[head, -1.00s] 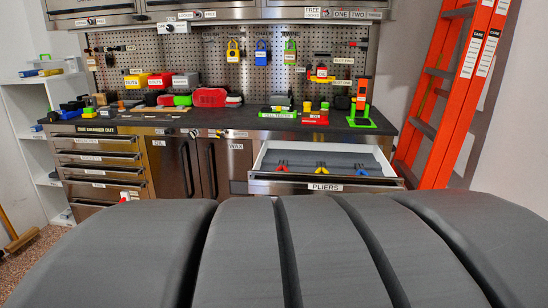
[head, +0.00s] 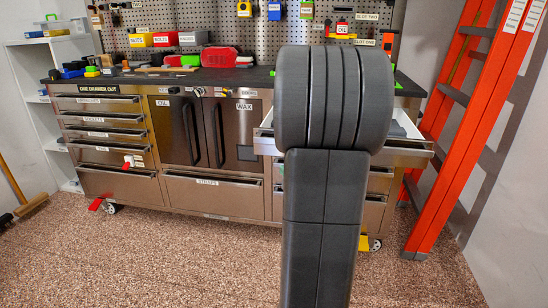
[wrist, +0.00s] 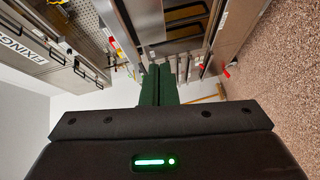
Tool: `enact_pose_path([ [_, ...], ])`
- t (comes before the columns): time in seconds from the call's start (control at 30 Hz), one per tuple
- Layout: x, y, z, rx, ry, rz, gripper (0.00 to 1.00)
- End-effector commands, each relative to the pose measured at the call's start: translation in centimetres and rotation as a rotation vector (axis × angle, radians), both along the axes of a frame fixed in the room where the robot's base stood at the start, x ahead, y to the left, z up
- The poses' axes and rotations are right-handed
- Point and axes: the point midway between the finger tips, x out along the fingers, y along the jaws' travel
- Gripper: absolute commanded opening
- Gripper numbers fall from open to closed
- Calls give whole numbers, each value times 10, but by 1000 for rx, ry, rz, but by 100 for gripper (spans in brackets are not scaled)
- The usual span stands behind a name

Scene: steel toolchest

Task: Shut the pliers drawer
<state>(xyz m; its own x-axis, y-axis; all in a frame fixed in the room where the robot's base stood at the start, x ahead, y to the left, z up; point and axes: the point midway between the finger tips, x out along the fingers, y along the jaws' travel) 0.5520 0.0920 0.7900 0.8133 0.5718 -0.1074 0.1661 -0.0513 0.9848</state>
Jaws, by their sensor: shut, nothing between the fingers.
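The pliers drawer (head: 408,153) stands pulled out at the right end of the steel chest, just under the worktop. My arm hides its middle in the head view, with its label and the pliers inside; only its left and right ends show. My gripper (wrist: 158,72) shows in the wrist view as two dark green fingers pressed together, with nothing between them. They point along the chest's front. In the head view the gripper is hidden behind my arm, so I cannot tell its distance from the drawer or whether it touches it.
An orange ladder (head: 472,130) leans close to the right of the open drawer. The other chest drawers (head: 104,133) and the cabinet doors (head: 206,132) look closed. Several bins and tools stand on the dark worktop (head: 255,78). The speckled floor (head: 150,255) in front is clear.

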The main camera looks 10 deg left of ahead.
Motion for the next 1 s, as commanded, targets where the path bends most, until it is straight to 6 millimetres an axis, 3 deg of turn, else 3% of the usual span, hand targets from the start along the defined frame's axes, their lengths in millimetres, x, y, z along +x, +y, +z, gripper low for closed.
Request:
enact_pose_path([
  [0.1,-2,22,-5,-27,-103,113,0],
  [0.37,0,41,-2,-38,-175,185,0],
  [0.83,65,107,-3,-35,-172,184,0],
  [1.0,90,106,-2,-36,-172,179,0],
])
